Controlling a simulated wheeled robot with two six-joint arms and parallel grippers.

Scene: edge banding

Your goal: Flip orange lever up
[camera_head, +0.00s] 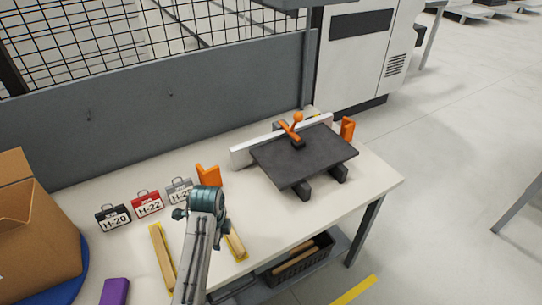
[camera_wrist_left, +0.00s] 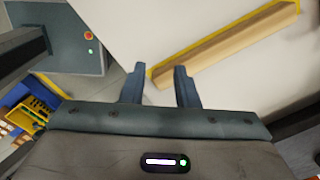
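The orange lever (camera_head: 289,131) is on a machine with a dark flat plate (camera_head: 290,155) on the right part of the workbench. It slants over the pale fence at the plate's back edge. An orange ball knob (camera_head: 298,117) shows beside it; I cannot tell whether they are one piece. My left arm reaches up from the bottom of the head view. Its teal end (camera_head: 203,198) is over the bench, left of and nearer than the machine, well apart from the lever. In the left wrist view my left gripper (camera_wrist_left: 160,72) has its two blue fingers apart with nothing between them. My right gripper is not seen.
Wood strips (camera_head: 162,258) with yellow edges lie by my left arm; one shows in the left wrist view (camera_wrist_left: 225,45). Labelled cases (camera_head: 148,203), an orange block (camera_head: 208,175), a cardboard box (camera_head: 38,235) and a purple block (camera_head: 115,291) share the bench. A grey partition (camera_head: 170,110) stands behind.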

